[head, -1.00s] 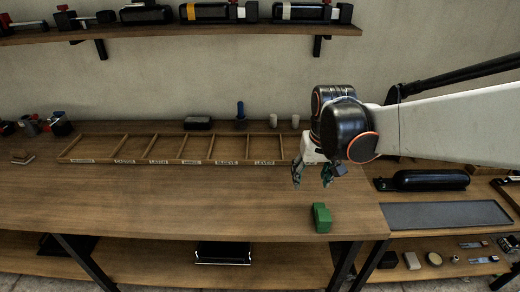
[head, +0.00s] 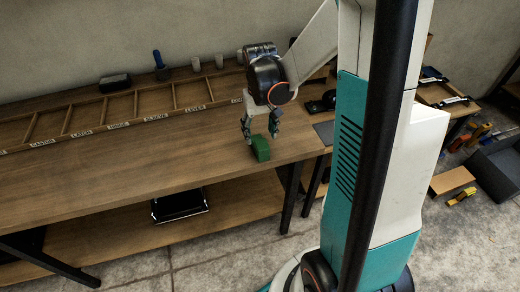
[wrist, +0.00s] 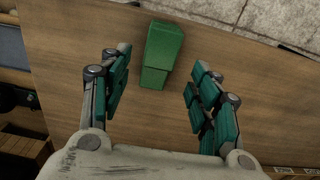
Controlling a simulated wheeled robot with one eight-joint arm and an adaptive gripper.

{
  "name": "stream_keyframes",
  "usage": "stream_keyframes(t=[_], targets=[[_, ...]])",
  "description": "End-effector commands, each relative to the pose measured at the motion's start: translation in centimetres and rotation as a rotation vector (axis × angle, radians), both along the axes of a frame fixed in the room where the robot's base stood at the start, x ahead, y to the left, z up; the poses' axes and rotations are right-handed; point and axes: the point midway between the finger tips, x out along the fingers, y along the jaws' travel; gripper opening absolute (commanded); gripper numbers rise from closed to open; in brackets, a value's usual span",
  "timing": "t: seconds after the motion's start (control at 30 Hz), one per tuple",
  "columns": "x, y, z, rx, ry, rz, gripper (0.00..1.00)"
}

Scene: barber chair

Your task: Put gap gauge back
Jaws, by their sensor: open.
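A green stepped block (head: 260,148), the likeliest gap gauge, lies on the wooden bench (head: 130,172) near its front edge at the right end. My gripper (head: 260,128) is open and empty, pointing down just above and behind the block. In the wrist view the block (wrist: 162,52) lies ahead of and partly between the spread fingers of my gripper (wrist: 161,66), with clear space on both sides. A long wooden tray (head: 122,124) with labelled compartments runs along the back of the bench. Its visible compartments look empty; its left end is out of view.
A black box (head: 115,82), a blue-topped item (head: 158,62) and pale cylinders stand behind the tray. A lower shelf (head: 125,238) holds a dark case (head: 180,205). The bench left of the block is clear. An open dark box (head: 495,165) is at the far right.

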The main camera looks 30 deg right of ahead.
Motion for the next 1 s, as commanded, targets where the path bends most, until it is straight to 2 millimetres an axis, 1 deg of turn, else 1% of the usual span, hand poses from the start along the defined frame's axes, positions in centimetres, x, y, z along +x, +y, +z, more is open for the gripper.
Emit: stream_keyframes(t=[0.17, 0.4, 0.5, 0.73, 0.77, 0.8, 0.87, 0.9, 0.93, 0.97, 1.0], targets=[[0.0, 0.0, -1.0, 0.000, 0.000, 0.000, 0.57], [0.0, -0.1, -4.4, 0.000, 0.000, 0.000, 0.57], [0.0, -0.1, -5.3, 0.000, 0.000, 0.000, 0.57], [-0.1, -0.1, -5.3, 0.000, 0.000, 0.000, 0.57], [-0.1, -0.1, -5.3, 0.000, 0.000, 0.000, 0.52], [-0.1, -0.1, -5.3, 0.000, 0.000, 0.000, 0.43], [-0.1, -0.1, -5.3, 0.000, 0.000, 0.000, 0.29], [-0.1, -0.1, -5.3, 0.000, 0.000, 0.000, 0.20], [-0.1, -0.1, -5.3, 0.000, 0.000, 0.000, 0.14], [-0.1, -0.1, -5.3, 0.000, 0.000, 0.000, 0.08], [-0.1, -0.1, -5.3, 0.000, 0.000, 0.000, 0.08]])
